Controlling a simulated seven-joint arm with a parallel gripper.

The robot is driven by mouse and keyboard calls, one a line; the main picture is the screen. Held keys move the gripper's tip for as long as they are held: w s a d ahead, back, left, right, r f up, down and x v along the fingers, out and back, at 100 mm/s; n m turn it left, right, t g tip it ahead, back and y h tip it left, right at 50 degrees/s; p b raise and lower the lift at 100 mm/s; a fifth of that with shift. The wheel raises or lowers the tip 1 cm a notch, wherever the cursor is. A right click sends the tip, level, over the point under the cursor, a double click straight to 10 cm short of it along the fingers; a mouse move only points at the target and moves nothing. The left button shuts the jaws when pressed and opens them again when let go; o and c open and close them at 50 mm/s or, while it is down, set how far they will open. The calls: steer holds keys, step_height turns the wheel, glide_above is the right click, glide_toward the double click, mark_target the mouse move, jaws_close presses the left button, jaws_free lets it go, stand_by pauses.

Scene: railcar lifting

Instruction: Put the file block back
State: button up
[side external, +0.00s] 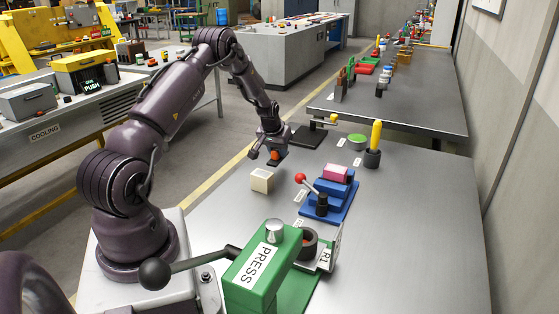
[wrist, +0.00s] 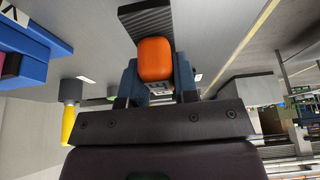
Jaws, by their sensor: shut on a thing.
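The file block is in my gripper (side external: 266,152). Its orange grip (side external: 275,154) shows between the jaws in the side external view, with a dark part just below it. In the wrist view, the rounded orange grip (wrist: 156,60) sits between the two bluish fingers, and the dark ridged file part (wrist: 146,18) sticks out past it. My gripper is shut on the file block, close over the grey table (side external: 410,230). I cannot tell whether the block touches the table. A dark flat pad (side external: 306,138) lies just to the right of my gripper.
A cream block (side external: 261,180) stands below my gripper in the picture. A blue vise (side external: 330,195) holding a pink block (side external: 336,173), a green disc (side external: 357,140) and a yellow-handled tool (side external: 376,136) in a dark holder are to the right. A green press (side external: 262,268) stands in front. The table's right side is clear.

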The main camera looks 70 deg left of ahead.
mark_target(280, 160)
steer(key=shift+w+a+f, duration=0.35)
steer(key=shift+f, duration=0.15)
steer(key=shift+w+a+f, duration=0.1)
steer(key=shift+a+f, duration=0.05)
steer(key=shift+f, duration=1.55)
steer(key=shift+f, duration=0.15)
steer(key=o, duration=0.9)
